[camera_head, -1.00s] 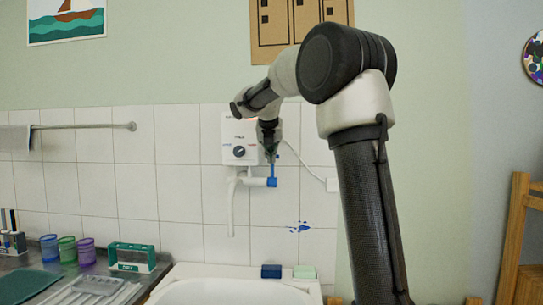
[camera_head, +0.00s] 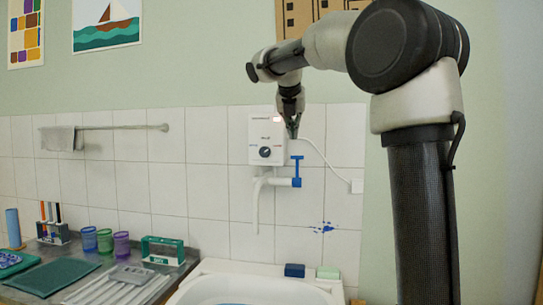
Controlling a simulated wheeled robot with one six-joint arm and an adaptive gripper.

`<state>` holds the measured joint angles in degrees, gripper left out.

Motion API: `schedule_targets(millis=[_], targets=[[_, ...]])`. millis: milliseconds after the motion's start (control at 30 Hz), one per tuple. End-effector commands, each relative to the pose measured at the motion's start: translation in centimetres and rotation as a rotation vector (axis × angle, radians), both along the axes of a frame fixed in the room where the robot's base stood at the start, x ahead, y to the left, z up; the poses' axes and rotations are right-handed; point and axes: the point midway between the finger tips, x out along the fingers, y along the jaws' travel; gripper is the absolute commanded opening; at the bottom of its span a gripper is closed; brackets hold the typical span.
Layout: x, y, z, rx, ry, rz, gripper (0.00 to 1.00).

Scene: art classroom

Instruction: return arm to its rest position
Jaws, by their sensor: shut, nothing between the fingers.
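My gripper (camera_head: 293,133) is shut and empty. It points down in front of the right edge of the white water heater (camera_head: 266,150) on the tiled wall. The heater has a black dial and a small light near its top. Below the gripper is the blue tap handle (camera_head: 297,170) on the white pipe, with a visible gap between it and the fingertips. My arm is bent, with its upright link at the right and its forearm reaching left.
A white sink (camera_head: 252,278) with blue at its bottom lies below. A blue block (camera_head: 295,270) and a pale green block (camera_head: 328,272) sit on its back rim. Coloured cups (camera_head: 105,240) and a green rack (camera_head: 163,250) stand on the left counter. A towel rail (camera_head: 125,127) is on the wall.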

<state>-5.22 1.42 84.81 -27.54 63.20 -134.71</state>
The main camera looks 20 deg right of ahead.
Motion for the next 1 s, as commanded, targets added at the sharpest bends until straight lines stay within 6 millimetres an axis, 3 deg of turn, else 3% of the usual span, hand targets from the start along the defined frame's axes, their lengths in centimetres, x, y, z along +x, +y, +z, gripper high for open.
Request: schedule_targets(millis=[200, 367, 467, 567, 667, 767, 900, 1000], targets=[[-0.1, 0.1, 0.1, 0.026, -0.018, -0.037, 0.00], [0.1, 0.4, -0.5, 0.218, -0.132, -0.276, 0.00], [-0.5, 1.2, -4.6, 0.420, -0.178, -0.540, 0.00], [-3.1, 2.0, -8.7, 0.624, -0.221, -0.842, 0.00], [-7.4, 2.6, -12.5, 0.812, -0.264, -1.173, 0.00], [-13.2, 3.1, -16.3, 0.979, -0.310, -1.529, 0.00], [-23.3, 3.8, -22.1, 1.157, -0.367, -2.026, 0.00], [-29.5, 4.3, -25.7, 1.218, -0.380, -2.227, 0.00]])
